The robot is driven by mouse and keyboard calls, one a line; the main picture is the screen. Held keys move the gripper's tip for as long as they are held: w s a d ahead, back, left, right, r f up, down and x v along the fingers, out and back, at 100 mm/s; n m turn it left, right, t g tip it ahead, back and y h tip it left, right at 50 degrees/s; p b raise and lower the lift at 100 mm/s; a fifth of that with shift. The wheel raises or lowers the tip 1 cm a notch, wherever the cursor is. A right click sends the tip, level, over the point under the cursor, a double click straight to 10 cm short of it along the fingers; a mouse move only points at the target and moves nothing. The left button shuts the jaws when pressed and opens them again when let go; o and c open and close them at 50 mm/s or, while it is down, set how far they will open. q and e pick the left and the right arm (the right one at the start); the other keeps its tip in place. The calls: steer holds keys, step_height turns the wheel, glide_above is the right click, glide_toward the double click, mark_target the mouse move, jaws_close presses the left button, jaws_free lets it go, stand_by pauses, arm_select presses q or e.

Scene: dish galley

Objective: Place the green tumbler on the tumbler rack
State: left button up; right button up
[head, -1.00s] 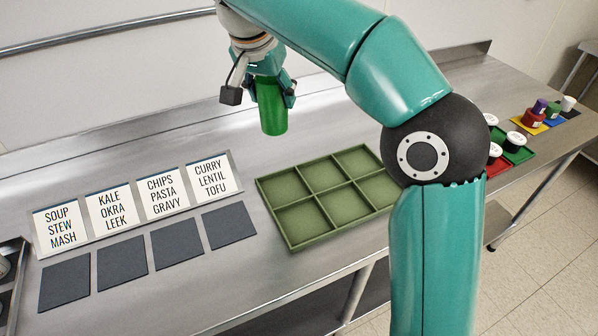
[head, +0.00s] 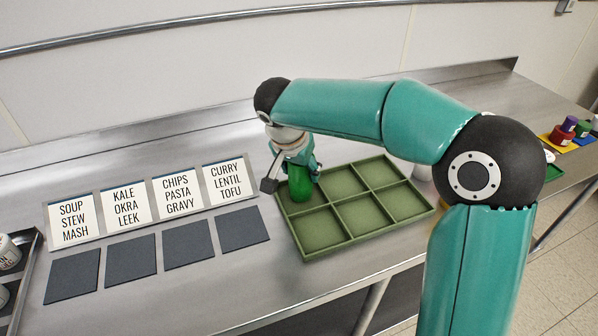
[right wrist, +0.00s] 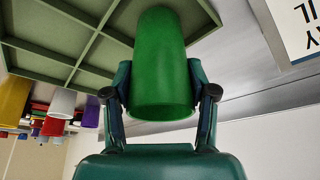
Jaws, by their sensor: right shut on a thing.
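The green tumbler (head: 300,186) is upright in my right gripper (head: 297,172), at the back-left compartment of the green tumbler rack (head: 362,213). I cannot tell whether its base touches the compartment floor. In the right wrist view the tumbler (right wrist: 160,65) sits between the two fingers of the right gripper (right wrist: 160,97), which is shut on it. The rack (right wrist: 55,35) shows there behind the tumbler, at upper left. The other compartments that I see are empty. My left gripper is not in view.
Label cards (head: 72,222) stand left of the rack, with dark square mats (head: 130,259) before them. A dark tray (head: 22,285) with white containers is at far left. Red (head: 559,135) and other coloured cups stand at far right. A pale cup (right wrist: 60,103) shows in the wrist view.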

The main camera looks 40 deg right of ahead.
steer(key=shift+f, duration=0.35)
steer(key=shift+f, duration=0.15)
steer(key=o, duration=1.2)
steer(key=shift+c, duration=0.2)
steer(key=v, duration=1.2)
steer(key=shift+r, duration=0.2)
steer(key=shift+f, duration=0.1)
